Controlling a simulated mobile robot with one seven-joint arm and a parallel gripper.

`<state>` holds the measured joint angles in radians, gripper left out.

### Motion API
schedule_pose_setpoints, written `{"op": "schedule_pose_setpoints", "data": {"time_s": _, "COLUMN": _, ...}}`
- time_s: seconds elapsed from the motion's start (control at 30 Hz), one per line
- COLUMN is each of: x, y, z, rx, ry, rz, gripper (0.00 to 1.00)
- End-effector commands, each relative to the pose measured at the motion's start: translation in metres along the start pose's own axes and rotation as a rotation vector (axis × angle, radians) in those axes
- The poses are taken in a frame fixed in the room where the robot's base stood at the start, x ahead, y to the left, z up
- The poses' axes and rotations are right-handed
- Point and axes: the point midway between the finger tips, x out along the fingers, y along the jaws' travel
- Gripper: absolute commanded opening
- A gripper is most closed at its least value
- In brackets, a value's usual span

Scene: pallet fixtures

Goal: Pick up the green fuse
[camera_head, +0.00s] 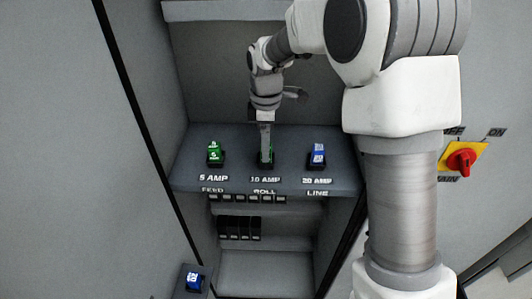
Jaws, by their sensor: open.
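A green fuse (215,152) with white markings sits in a dark holder above the "5 AMP FEED" label, on the left of the grey shelf. At the middle "10 AMP ROLL" position, slivers of green (270,155) show behind and beside my fingers, and most of that piece is hidden. My gripper (265,152) points down at this middle holder and is open. I cannot tell whether its fingers touch the green piece. The left green fuse stands apart from my gripper.
A blue fuse (319,155) sits in the right holder, labelled "20 AMP LINE". Another blue piece (193,281) rests on a lower ledge at bottom left. The cabinet walls stand close on both sides. A red rotary switch (463,161) on a yellow plate is at right.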

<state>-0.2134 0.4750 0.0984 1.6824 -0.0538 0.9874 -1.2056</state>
Motion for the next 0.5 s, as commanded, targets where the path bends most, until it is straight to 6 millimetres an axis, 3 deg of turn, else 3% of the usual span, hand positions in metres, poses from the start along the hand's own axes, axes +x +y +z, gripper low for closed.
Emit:
{"op": "schedule_pose_setpoints", "data": {"time_s": 0.13, "x": 0.0121, "y": -0.0005, "z": -0.0002, "rx": -0.001, "ry": 0.0, "rz": -0.001, "gripper": 0.72}}
{"op": "schedule_pose_setpoints", "data": {"time_s": 0.37, "x": 0.0133, "y": -0.0003, "z": -0.0002, "rx": -0.001, "ry": 0.0, "rz": 0.001, "gripper": 0.72}}
{"op": "schedule_pose_setpoints", "data": {"time_s": 0.5, "x": 0.0131, "y": -0.0003, "z": -0.0002, "rx": 0.0, "ry": 0.0, "rz": 0.001, "gripper": 0.47}}
